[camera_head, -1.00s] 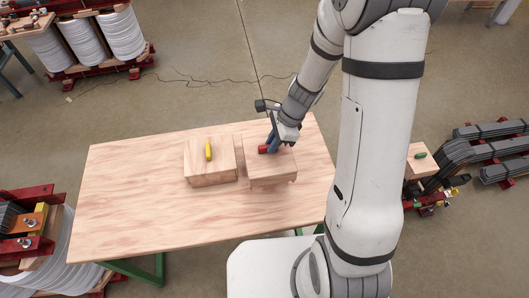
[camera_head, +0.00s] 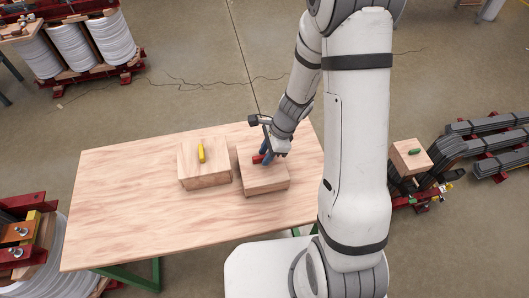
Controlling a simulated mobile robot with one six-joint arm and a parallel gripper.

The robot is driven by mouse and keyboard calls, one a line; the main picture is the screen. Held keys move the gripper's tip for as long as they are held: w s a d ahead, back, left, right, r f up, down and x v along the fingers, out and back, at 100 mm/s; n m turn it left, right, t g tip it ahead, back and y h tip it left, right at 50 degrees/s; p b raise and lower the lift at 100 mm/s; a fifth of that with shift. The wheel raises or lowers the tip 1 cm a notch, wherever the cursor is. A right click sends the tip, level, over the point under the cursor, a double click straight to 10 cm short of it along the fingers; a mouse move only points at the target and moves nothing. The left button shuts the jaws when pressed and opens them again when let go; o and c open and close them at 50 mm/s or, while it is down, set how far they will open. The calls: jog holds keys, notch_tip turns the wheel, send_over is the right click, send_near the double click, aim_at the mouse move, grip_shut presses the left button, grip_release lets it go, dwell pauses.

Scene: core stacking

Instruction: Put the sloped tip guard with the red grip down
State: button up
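The tip guard's red grip (camera_head: 257,159) shows at my gripper (camera_head: 266,156), over the top of the right wooden block (camera_head: 263,181) on the table. My fingers and wrist hide much of the part, and its sloped side cannot be made out. The fingers are at the red grip, but the view is too small to tell whether they are closed on it. I cannot tell whether the part touches the block.
The left wooden block (camera_head: 205,178) carries a yellow piece (camera_head: 201,153). The wooden table (camera_head: 120,210) is bare on its left side. Another wooden block (camera_head: 408,158) with a green piece (camera_head: 414,151) stands off the table at right, by dark metal bars (camera_head: 490,140).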

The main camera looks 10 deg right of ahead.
jog(key=shift+o, duration=0.7)
jog(key=shift+r, duration=0.1)
jog(key=shift+r, duration=0.25)
jog(key=p+v, duration=0.1)
jog(key=v, duration=1)
jog(key=s+d+r+n+t+h, duration=0.1)
jog(key=s+d+r+n+h, duration=0.1)
jog(key=s+r+n, duration=0.5)
jog(key=s+d+r+n+t+h, duration=0.2)
jog(key=s+r+n, duration=0.5)
jog(key=r+n, duration=0.2)
jog(key=shift+d+r+n+t, duration=0.25)
jog(key=shift+d+n+t, duration=0.05)
jog(key=shift+n, duration=0.1)
jog(key=shift+s, duration=0.1)
